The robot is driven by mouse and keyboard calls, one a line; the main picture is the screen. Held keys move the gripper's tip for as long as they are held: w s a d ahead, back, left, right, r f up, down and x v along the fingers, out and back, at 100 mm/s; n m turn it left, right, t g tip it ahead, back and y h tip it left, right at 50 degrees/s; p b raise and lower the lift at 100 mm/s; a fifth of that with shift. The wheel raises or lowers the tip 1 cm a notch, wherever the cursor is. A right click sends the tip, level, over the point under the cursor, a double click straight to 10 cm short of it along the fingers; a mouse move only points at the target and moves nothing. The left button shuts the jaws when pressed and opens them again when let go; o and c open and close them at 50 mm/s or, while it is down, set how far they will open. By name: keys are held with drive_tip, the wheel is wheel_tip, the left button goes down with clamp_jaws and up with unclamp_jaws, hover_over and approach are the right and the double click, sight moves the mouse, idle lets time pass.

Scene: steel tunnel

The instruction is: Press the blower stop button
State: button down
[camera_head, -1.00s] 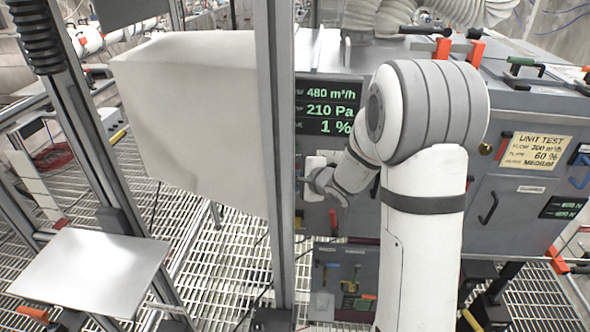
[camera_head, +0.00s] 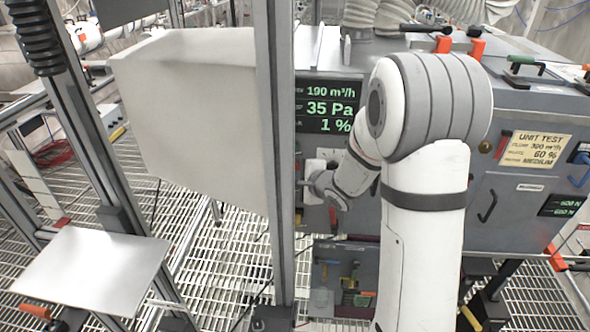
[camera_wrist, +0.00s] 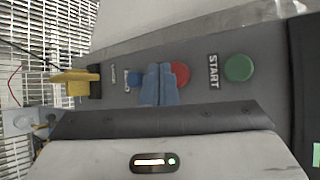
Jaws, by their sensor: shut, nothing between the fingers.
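In the wrist view a red button (camera_wrist: 181,74) sits on the grey control panel, partly hidden behind my gripper's fingers. A green button (camera_wrist: 238,68) labelled START is to its right, and a small blue control (camera_wrist: 133,82) is to its left. My gripper (camera_wrist: 158,84) is shut and empty, its blue-grey fingers over the panel just left of the visible red. I cannot tell whether the fingertips touch the button. No stop label is readable. In the head view my wrist (camera_head: 327,184) is at the panel front, and the buttons cannot be made out.
A display (camera_head: 328,106) reads 190 m³/h, 35 Pa and 1 %. A yellow handle (camera_wrist: 75,82) stands out from the panel's left end in the wrist view. A metal post (camera_head: 277,170) and a large pale box (camera_head: 195,110) stand left of my arm.

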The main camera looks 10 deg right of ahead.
drive_tip(key=s, duration=0.2)
drive_tip(key=s+a, duration=0.1)
drive_tip(key=s, duration=0.2)
drive_tip(key=shift+r, duration=0.1)
idle(0.6)
drive_tip(key=s+d+r+n+g+h, duration=0.3)
drive_tip(key=s+d+r+n+h, duration=0.35)
drive_tip(key=s+d, duration=0.3)
drive_tip(key=s+a+r+n+g, duration=0.1)
drive_tip(key=s+n+g, duration=0.1)
drive_tip(key=s+n, duration=0.3)
drive_tip(key=s+r+n+g, duration=0.1)
drive_tip(key=s+n+g, duration=0.2)
drive_tip(key=s, duration=1)
drive_tip(key=shift+s+a+r+n, duration=0.2)
drive_tip(key=shift+a+r+n, duration=0.2)
drive_tip(key=shift+n, duration=0.45)
drive_tip(key=shift+y, duration=0.25)
